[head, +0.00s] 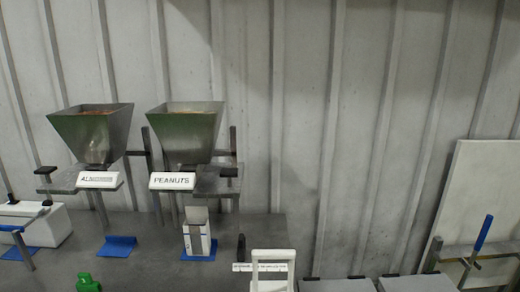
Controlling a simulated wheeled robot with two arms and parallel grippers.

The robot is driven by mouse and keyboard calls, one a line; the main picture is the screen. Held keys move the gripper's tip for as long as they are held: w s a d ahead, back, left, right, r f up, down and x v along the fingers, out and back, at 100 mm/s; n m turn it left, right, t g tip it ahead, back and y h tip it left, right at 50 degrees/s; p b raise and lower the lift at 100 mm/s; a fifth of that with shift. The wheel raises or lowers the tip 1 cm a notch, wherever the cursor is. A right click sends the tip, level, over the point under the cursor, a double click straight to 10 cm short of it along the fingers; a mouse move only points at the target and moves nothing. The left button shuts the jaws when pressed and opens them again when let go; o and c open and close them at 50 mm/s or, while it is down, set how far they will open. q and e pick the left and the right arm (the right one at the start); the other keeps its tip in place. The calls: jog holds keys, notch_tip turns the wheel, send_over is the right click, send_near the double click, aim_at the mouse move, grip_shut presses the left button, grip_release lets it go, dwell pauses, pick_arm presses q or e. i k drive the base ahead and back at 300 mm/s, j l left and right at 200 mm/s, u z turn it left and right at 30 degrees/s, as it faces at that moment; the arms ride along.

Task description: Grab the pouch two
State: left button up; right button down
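A white, box-like pouch (198,234) with a blue band stands upright on a blue mat (200,252), below the hopper labelled PEANUTS. Its top appears open, with a raised flap at the back. I cannot read a number on it, so I cannot tell whether it is pouch two. No other clear pouch shows. Neither of my grippers is in view.
Two metal hoppers (93,138) (187,138) stand over the grey table (140,270). An empty blue holder (118,247) is left of the pouch. A green object (88,284) and white frame (272,265) are in front. A blue-handled lever (484,233) is far right.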

aim_at(197, 232)
jog(key=i+u, duration=0.25)
jog(key=u, duration=0.15)
jog(key=i+l+u, duration=0.15)
jog(key=u, duration=0.2)
jog(key=i+l+u, duration=0.15)
jog(key=i+u, duration=0.25)
jog(key=k, duration=0.1)
